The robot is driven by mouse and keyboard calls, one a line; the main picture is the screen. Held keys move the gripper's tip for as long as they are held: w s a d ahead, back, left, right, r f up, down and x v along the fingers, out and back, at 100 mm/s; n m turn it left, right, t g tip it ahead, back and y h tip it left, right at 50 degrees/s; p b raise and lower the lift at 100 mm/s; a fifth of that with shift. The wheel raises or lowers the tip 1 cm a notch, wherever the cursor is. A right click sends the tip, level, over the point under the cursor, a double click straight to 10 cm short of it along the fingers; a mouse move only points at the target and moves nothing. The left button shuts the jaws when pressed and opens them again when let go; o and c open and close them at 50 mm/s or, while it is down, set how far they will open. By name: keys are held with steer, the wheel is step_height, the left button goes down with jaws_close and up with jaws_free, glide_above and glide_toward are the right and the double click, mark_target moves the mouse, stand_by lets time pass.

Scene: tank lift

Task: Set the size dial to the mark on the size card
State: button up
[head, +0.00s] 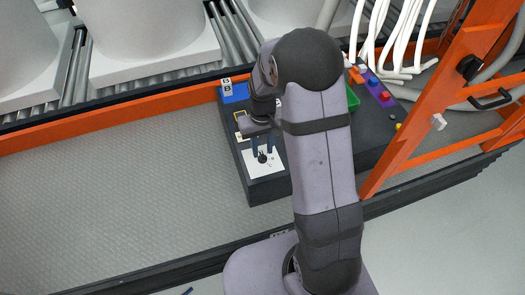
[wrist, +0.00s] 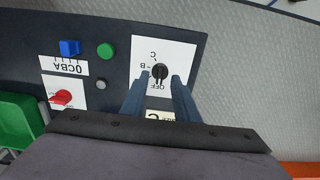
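The size dial (wrist: 159,71) is a black knob on a white plate with OFF, B and C legible around it. Its narrow end seems to point toward OFF. In the head view the dial (head: 262,158) is near the console's front end. My gripper (wrist: 160,76) has its two blue fingers apart, one on each side of the knob, with visible gaps. In the head view my gripper (head: 262,149) points down at the dial plate. A pale card (wrist: 160,116), partly hidden by my gripper, shows a letter that looks like C.
The dark console (head: 270,190) also carries a blue slider (wrist: 69,48), a green button (wrist: 105,50) and a red switch (wrist: 61,97). A green bin (wrist: 18,118) is beside them. An orange frame (head: 430,100) stands at the right. The grey mat at left is clear.

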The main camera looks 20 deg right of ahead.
steer(key=shift+f, duration=1.1)
jaws_close()
